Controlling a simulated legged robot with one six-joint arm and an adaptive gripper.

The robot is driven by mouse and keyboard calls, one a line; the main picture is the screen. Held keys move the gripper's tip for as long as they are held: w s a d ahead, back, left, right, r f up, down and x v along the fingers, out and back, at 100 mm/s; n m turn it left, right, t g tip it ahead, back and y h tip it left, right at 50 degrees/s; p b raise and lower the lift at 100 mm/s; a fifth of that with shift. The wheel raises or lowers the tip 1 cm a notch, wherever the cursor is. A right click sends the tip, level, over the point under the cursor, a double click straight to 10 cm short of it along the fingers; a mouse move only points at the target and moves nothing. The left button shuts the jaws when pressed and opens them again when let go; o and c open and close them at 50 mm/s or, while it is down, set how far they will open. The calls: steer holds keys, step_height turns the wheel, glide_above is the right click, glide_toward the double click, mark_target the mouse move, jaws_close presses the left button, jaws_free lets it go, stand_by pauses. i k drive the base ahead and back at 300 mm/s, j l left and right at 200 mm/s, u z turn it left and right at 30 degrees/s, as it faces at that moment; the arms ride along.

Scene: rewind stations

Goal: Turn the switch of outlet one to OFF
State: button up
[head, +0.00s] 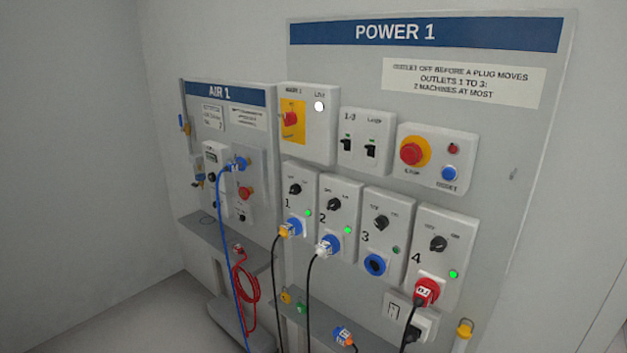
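Outlet one (312,190) is a light grey box on the POWER 1 board (500,130), marked "1". Its switch (295,189) is a small black knob near the top; its labels are too small to read and I cannot tell its exact setting. A green lamp (308,213) glows beside it. A yellow and blue plug (291,228) sits in the blue socket below, with a black cable hanging down. My gripper is not in view.
Outlets two (335,183), three (372,203) and four (428,226) stand to the right. Above are the main switch (291,120), breakers (360,130) and a red stop button (412,153). The AIR 1 board (225,95) is left. Cables and a shelf (330,318) lie below.

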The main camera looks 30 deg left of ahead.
mark_target(295, 189)
steer(key=j+z, duration=0.4)
steer(key=j, duration=3.75)
